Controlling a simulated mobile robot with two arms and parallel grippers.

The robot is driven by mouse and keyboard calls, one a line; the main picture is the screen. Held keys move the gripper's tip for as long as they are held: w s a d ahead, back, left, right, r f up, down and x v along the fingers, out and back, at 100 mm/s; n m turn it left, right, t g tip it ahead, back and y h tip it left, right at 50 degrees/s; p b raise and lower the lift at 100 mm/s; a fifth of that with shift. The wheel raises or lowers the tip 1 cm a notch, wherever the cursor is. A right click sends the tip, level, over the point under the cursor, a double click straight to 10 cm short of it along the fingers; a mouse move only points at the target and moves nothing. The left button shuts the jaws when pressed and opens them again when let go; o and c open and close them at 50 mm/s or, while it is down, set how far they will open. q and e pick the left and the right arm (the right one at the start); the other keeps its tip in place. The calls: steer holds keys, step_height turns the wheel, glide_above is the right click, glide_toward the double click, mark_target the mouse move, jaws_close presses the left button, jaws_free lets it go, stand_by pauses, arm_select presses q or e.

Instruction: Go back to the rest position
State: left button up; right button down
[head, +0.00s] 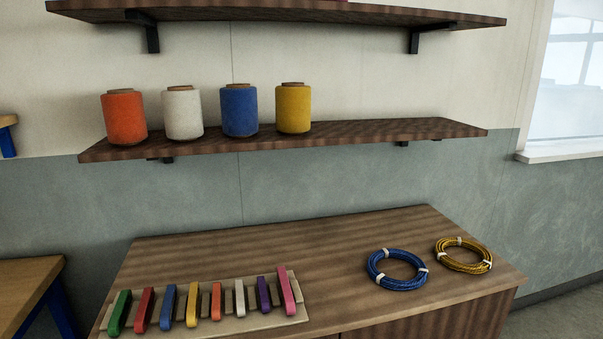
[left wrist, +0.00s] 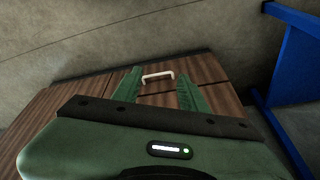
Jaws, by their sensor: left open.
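My left gripper (left wrist: 158,92) shows in the left wrist view. Its two green fingers are spread apart with nothing between them. Beyond the fingers is the dark wooden front of a cabinet with a pale handle (left wrist: 158,77). Neither gripper shows in the head view.
In the head view a wooden cabinet top (head: 290,240) carries a board with several coloured pieces (head: 203,305), a blue coil (head: 397,270) and a yellow coil (head: 463,255). A shelf (head: 400,132) above holds orange, white, blue and yellow spools. A blue-legged table (head: 28,285) stands at left.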

arm_select(q)
step_height(320, 180, down, 14)
steer(key=s, duration=0.3)
steer(key=s+a+f+g, duration=0.2)
steer(key=s+a+f, duration=0.1)
steer(key=s+f, duration=1.4)
steer(key=shift+a, duration=0.15)
